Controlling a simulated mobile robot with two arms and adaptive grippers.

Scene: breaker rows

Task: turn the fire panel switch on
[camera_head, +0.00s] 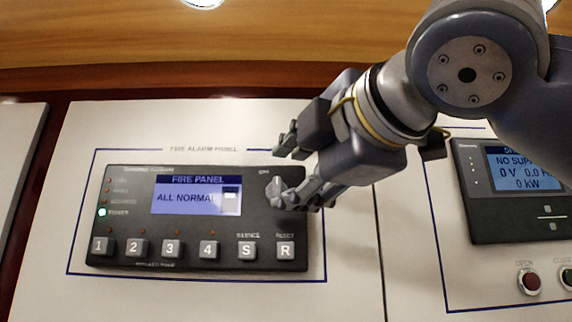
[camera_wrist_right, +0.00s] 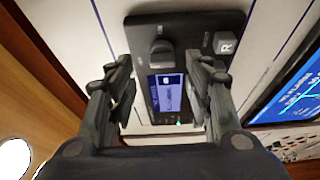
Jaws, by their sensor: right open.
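The fire panel (camera_head: 130,190) is a dark box on a pale wall board. Its blue screen (camera_head: 195,196) reads "FIRE PANEL" and "ALL NORMAL", and a green lamp (camera_head: 102,212) glows at its left. The rotary switch (camera_head: 274,188) sits at the panel's upper right, partly covered by my fingers. It also shows in the right wrist view (camera_wrist_right: 161,53) as a dark knob. My right gripper (camera_head: 287,172) is open in front of the switch. In the right wrist view its fingers (camera_wrist_right: 160,72) stand apart, either side of the panel's screen, with the knob just beyond their tips. Contact cannot be told.
Buttons 1 to 4, S and R (camera_head: 285,250) line the panel's lower edge, close below my fingers. Another panel with a blue screen (camera_head: 518,170) is on the right, with a red button (camera_head: 529,281) below it. A wooden strip (camera_head: 200,45) runs above.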

